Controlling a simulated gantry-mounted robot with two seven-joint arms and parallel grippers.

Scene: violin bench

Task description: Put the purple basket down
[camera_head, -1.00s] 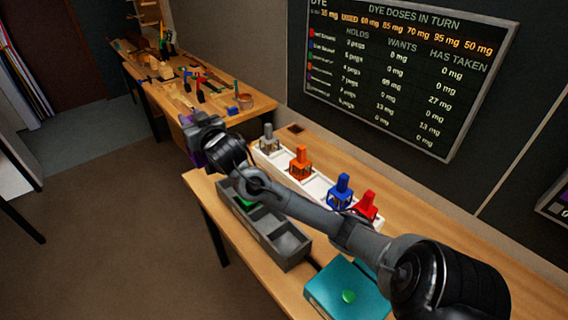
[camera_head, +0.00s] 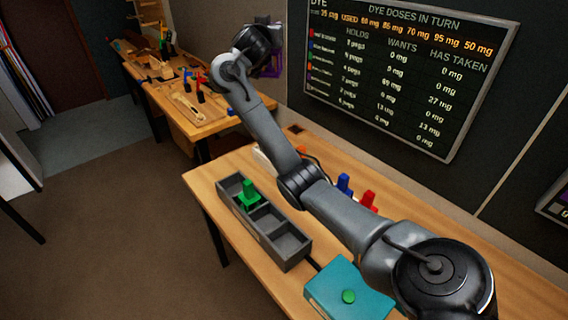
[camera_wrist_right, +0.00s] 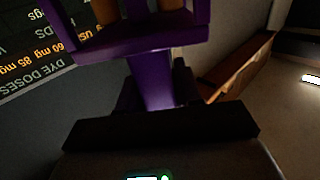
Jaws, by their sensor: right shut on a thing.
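The purple basket (camera_head: 278,64) is high up, left of the wall board in the head view. My right gripper (camera_head: 270,46) is shut on it. In the right wrist view the purple basket (camera_wrist_right: 150,45) fills the upper middle, with brownish-orange pegs showing in it. The dark fingers (camera_wrist_right: 160,122) close around its stem. Nothing is seen supporting it from below. On the bench, the grey compartment tray (camera_head: 285,258) has a green basket (camera_head: 249,194) in its far-left compartment. My left gripper is not in view.
A blue basket (camera_head: 344,184) and a red basket (camera_head: 368,198) stand behind my right arm, which hides most of the white rack. A teal box (camera_head: 335,298) with a green button is at the front. The dose board (camera_head: 400,75) hangs behind. Bare bench (camera_head: 212,182) lies left of the tray.

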